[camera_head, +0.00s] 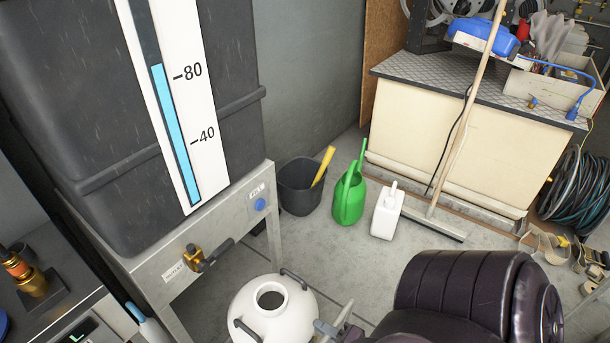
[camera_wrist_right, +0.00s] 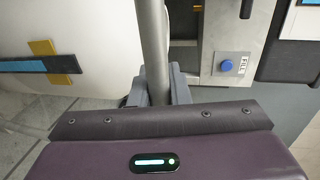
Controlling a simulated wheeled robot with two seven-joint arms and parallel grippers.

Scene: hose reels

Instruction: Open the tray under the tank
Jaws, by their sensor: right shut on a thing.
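The dark grey tank (camera_head: 140,120), with a white level gauge (camera_head: 180,100), stands on a grey metal frame (camera_head: 225,229) at the left in the head view. A brass valve with a dark lever (camera_head: 205,256) and a blue FILL button (camera_head: 260,204) are on the frame; the button also shows in the right wrist view (camera_wrist_right: 227,67). My right gripper (camera_head: 338,330) is partly visible at the bottom. In the wrist view it (camera_wrist_right: 158,92) is shut on a grey round bar (camera_wrist_right: 154,45). I cannot make out the tray or tell whether the bar belongs to it.
A white round vessel with dark handles (camera_head: 285,310) stands beside the frame. A black bucket (camera_head: 298,190), green watering can (camera_head: 349,200), white canister (camera_head: 386,215) and broom (camera_head: 462,120) stand behind. A workbench (camera_head: 470,135) is at the back right. Some floor between is clear.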

